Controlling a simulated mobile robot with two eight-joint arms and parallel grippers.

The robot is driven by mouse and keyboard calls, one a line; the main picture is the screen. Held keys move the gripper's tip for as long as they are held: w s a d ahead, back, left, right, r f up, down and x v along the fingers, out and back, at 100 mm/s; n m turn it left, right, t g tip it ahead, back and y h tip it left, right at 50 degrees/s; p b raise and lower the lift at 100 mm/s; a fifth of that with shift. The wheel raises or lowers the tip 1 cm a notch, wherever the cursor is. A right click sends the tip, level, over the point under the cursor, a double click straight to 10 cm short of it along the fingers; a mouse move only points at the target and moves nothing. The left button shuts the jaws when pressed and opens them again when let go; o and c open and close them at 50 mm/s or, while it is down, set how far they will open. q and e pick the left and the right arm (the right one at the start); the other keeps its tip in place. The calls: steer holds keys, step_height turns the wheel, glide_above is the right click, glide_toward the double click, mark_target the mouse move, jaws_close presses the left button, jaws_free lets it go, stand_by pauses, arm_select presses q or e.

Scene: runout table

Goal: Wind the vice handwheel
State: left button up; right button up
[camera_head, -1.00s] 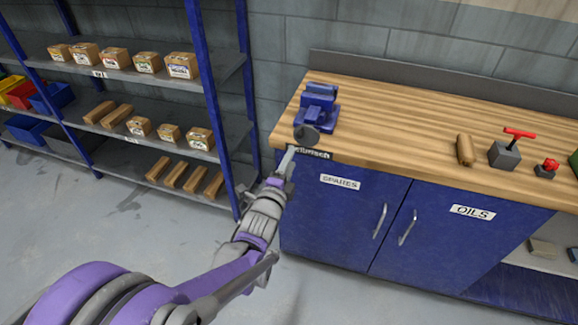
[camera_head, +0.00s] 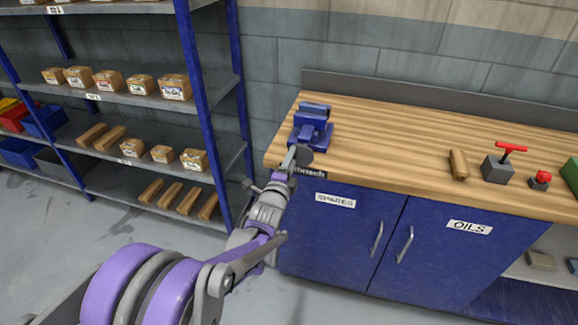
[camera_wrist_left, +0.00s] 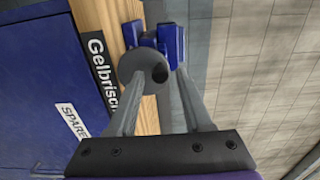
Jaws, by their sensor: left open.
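The blue vice (camera_head: 311,128) stands at the left front corner of the wooden bench top. Its grey round handwheel (camera_head: 304,156) faces out over the front edge. In the left wrist view the handwheel (camera_wrist_left: 138,68) is a grey disc with a dark knob (camera_wrist_left: 160,73), in front of the blue vice body (camera_wrist_left: 170,42). My left gripper (camera_head: 289,160) is at the handwheel in the head view. In the wrist view its open fingers (camera_wrist_left: 157,85) point at the wheel, one tip overlapping the disc and the other to the right of the knob. Contact cannot be told. My right gripper is not in view.
The bench (camera_head: 400,140) has blue cupboard doors (camera_head: 335,235) with handles below. A wooden piece (camera_head: 458,164), a grey block with a red T-handle (camera_head: 499,166) and a small red-knobbed block (camera_head: 540,180) lie to the right. A blue-post shelf rack (camera_head: 206,110) stands left.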

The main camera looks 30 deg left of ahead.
arm_select(q)
steer(key=m+b, duration=0.3)
steer(key=m, duration=0.9)
steer(key=shift+w+m, duration=0.15)
steer(key=shift+m, duration=0.15)
steer(key=shift+c, duration=0.2)
jaws_close()
steer(key=n, duration=0.3)
steer(key=shift+a+f+n, duration=0.25)
steer(key=shift+a+n, duration=0.05)
steer(key=shift+a, duration=0.1)
